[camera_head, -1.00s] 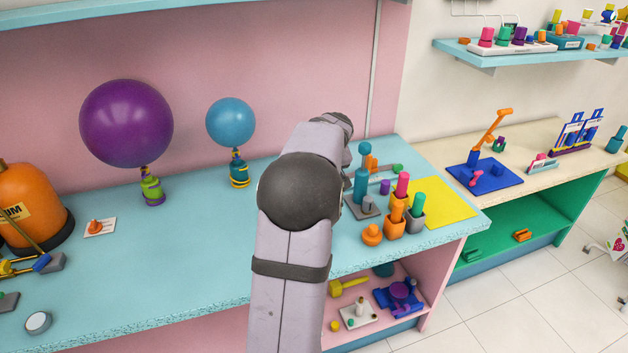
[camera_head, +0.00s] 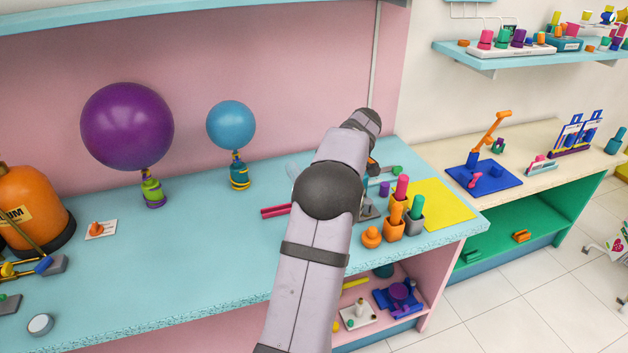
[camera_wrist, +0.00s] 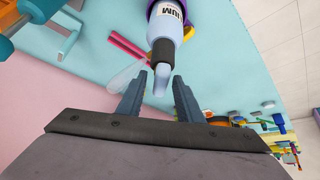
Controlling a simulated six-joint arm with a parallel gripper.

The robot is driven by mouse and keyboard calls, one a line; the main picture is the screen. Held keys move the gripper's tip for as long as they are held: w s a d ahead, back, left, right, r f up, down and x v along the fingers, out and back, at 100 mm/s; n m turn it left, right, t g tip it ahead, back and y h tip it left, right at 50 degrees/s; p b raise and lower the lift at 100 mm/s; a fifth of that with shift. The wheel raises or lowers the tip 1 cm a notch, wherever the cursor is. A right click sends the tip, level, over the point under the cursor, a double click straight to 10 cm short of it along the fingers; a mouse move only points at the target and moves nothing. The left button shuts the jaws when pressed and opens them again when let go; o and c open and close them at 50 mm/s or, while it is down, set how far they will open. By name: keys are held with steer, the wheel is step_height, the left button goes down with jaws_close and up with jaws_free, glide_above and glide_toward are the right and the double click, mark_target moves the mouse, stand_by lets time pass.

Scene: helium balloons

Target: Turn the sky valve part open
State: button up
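In the wrist view a sky-blue bottle (camera_wrist: 169,24) with a partly cut-off label ending in "UM" points its neck at my gripper. It has a dark collar (camera_wrist: 163,50) and a pale blue tip (camera_wrist: 161,86), which looks like the sky valve. My gripper (camera_wrist: 161,76) is open, with one finger on each side of the tip. I cannot tell whether either finger touches it. In the head view my own arm hides the gripper and this bottle.
Pink sticks (camera_head: 275,211) lie on the blue counter left of my arm. Orange holders (camera_head: 394,224) and a yellow mat (camera_head: 438,203) are to its right. A purple balloon (camera_head: 126,125) and a blue balloon (camera_head: 231,125) stand further left. The counter's middle is clear.

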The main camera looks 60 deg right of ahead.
steer(key=shift+a, duration=0.1)
step_height(320, 180, up, 7)
steer(key=p, duration=0.5)
steer(key=shift+r, duration=0.1)
stand_by(0.3)
steer(key=w+a+f+g+y, duration=0.1)
steer(key=w+a+f, duration=0.1)
steer(key=w+a, duration=0.5)
steer(key=w+a+f+g+b, duration=0.1)
steer(key=w+a+f, duration=0.15)
steer(key=a, duration=0.85)
steer(key=w+a+f+g+y, duration=0.1)
steer(key=w+a, duration=0.4)
steer(key=a, duration=0.4)
steer(key=s+a+f+n+g, duration=0.1)
steer(key=a+f, duration=0.1)
steer(key=a, duration=0.5)
steer(key=s+a+f+g, duration=0.1)
steer(key=s+a+f, duration=0.1)
steer(key=a, duration=0.6)
steer(key=s+a+f+n+g+h+b, duration=0.1)
steer(key=s+a+f, duration=0.3)
steer(key=s+a, duration=0.6)
steer(key=shift+s+a+f, duration=0.3)
steer(key=shift+a+f, duration=0.1)
steer(key=shift+a, duration=0.25)
